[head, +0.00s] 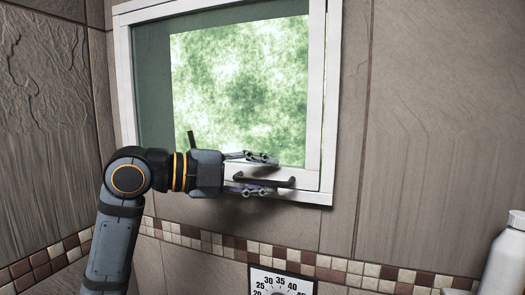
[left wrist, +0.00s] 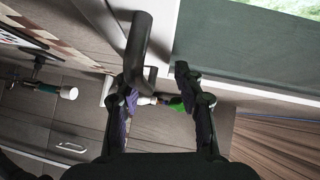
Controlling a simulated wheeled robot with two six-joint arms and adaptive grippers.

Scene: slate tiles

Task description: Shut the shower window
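The shower window has a white frame (head: 331,95) and a green mottled pane (head: 240,90) in the head view. A dark green band runs along the pane's left side. I cannot tell how far the window stands open. A dark bar handle (head: 280,182) sits on its lower rail; the handle also shows in the left wrist view (left wrist: 139,45). My left gripper (head: 270,175) is open, with one finger above the handle and one below it. In the left wrist view its fingers (left wrist: 158,88) are apart, the handle closer to the left finger. Contact is unclear. My right gripper is out of view.
A white bottle (head: 506,258) stands at the lower right. A numbered dial plate (head: 258,275) is at the bottom, below a mosaic strip (head: 340,263). Slate tiles cover the walls. The wall right of the window (head: 440,120) is clear.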

